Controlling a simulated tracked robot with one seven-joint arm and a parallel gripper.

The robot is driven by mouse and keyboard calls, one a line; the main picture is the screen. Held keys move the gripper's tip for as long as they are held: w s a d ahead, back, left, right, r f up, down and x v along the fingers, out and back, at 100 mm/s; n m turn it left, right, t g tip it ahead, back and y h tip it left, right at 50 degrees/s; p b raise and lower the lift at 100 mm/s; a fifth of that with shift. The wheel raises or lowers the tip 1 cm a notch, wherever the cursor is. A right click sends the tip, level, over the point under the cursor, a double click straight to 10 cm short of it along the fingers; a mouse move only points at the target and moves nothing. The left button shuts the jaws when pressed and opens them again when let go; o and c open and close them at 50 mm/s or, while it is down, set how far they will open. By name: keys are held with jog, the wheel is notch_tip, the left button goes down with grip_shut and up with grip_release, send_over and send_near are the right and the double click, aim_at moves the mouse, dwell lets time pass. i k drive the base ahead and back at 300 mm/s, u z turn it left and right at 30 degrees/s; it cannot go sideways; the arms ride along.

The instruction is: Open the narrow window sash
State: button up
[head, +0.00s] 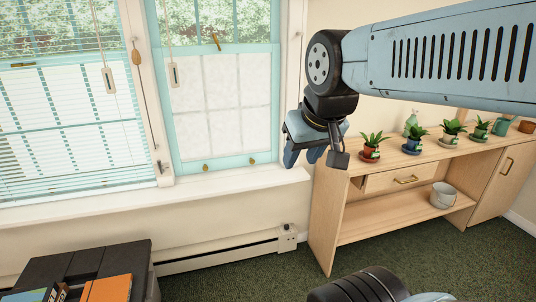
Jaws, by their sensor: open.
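The narrow window (278,100) stands right of the wider window, in a turquoise frame. Its lower sash (228,165) has frosted panes, and its bottom rail sits down at the sill. Two small brass pulls show low on the sash, a left one (205,167) and a right one (252,161). A brass latch (215,41) is near the meeting rail. My gripper (316,157) hangs from my blue arm right of the window, apart from the sash in the picture. Its jaws are open and look empty; how far it is from the wall I cannot tell.
A wide window with blinds (75,130) is at left, with hanging cords. The white sill (150,190) is clear. A wooden cabinet (325,215) with potted plants (371,146) stands at right. A heater (225,252) runs below. A dark box (85,262) is front left.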

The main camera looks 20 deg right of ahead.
aim_at(226, 105)
jog(key=z, duration=0.4)
jog(key=i, duration=1.7)
jog(key=u, duration=0.7)
jog(key=k, duration=0.9)
jog(key=u, duration=0.2)
jog(key=i, duration=0.9)
jog(key=z, duration=0.05)
